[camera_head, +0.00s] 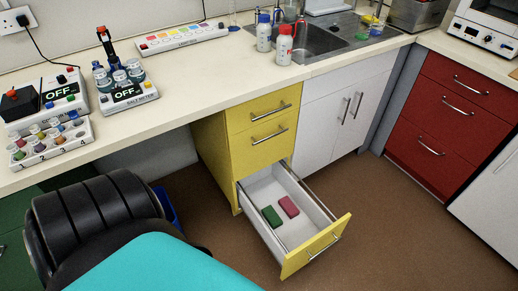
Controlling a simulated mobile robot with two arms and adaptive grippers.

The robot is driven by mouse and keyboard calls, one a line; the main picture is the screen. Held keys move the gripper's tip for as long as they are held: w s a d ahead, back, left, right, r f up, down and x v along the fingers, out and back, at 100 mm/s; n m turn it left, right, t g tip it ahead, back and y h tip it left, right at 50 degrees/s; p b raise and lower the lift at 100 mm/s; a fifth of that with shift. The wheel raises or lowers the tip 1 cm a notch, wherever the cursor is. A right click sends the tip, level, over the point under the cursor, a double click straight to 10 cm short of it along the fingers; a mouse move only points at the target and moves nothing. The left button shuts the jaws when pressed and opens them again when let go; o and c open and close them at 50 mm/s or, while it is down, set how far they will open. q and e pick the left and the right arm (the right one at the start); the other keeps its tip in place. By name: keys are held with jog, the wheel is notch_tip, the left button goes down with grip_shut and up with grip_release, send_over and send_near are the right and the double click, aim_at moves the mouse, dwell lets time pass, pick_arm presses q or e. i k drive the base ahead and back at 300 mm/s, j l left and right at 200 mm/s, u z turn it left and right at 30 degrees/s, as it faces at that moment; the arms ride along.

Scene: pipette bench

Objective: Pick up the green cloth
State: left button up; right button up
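The green cloth (271,216) is a small dark green block-like bundle. It lies on the white floor of the open yellow drawer (313,251), the lowest one of the yellow cabinet (262,133). A dark pink cloth-like bundle (288,206) lies just to its right in the same drawer, with a narrow gap between them. Neither of my grippers shows in the head view.
The drawer juts over open brown floor (390,230). The cream worktop (220,85) overhangs behind it, with bottles, meters and a sink. A black ribbed shape (92,225) and a teal surface (150,268) fill the lower left; I cannot tell what they are.

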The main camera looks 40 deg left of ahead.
aim_at(271, 216)
jog(key=u, duration=1.25)
